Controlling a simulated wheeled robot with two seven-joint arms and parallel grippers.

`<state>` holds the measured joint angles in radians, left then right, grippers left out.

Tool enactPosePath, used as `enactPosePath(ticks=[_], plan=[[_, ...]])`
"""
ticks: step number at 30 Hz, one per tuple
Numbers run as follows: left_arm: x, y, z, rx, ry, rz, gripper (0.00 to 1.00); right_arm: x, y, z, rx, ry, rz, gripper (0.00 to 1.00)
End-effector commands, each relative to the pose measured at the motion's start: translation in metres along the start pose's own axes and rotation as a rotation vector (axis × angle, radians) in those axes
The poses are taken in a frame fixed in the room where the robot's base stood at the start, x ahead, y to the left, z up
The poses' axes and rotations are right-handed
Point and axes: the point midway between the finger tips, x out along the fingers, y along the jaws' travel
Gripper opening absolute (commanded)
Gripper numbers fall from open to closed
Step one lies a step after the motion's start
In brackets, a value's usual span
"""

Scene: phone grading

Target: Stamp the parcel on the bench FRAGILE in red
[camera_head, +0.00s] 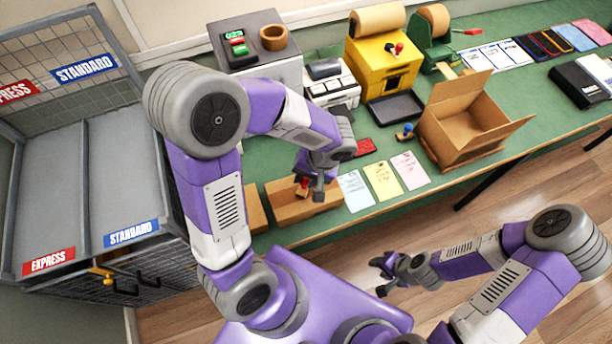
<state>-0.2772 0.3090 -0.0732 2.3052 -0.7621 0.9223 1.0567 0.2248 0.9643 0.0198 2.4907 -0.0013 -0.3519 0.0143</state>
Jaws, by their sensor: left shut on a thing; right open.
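The parcel (287,212) is a brown cardboard box at the bench's front edge, partly hidden by my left arm. My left gripper (312,186) is shut on a red-handled stamp (302,186) over the parcel. I cannot tell whether the stamp touches the parcel's top, and no mark can be made out there. A red ink pad (365,147) lies behind and to the right. A blue-handled stamp (406,131) stands farther right. My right gripper (384,268) is open and empty, in front of the bench over the floor.
Pale blue, yellow and pink sheets (383,181) lie right of the parcel. An open carton (465,130) stands beyond them. A dark tray (396,108) and a yellow machine (383,62) are behind. A wire cage with EXPRESS and STANDARD bays (118,170) stands left.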

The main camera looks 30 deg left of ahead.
Motion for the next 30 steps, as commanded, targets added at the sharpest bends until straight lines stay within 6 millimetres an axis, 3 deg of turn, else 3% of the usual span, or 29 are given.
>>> enactPosePath(ticks=[30], plan=[[0.0070, 0.0022, -0.0001, 0.000, 0.000, 0.000, 0.10, 0.0075, 0.0028, -0.0003, 0.000, 0.000, 0.000, 0.43]])
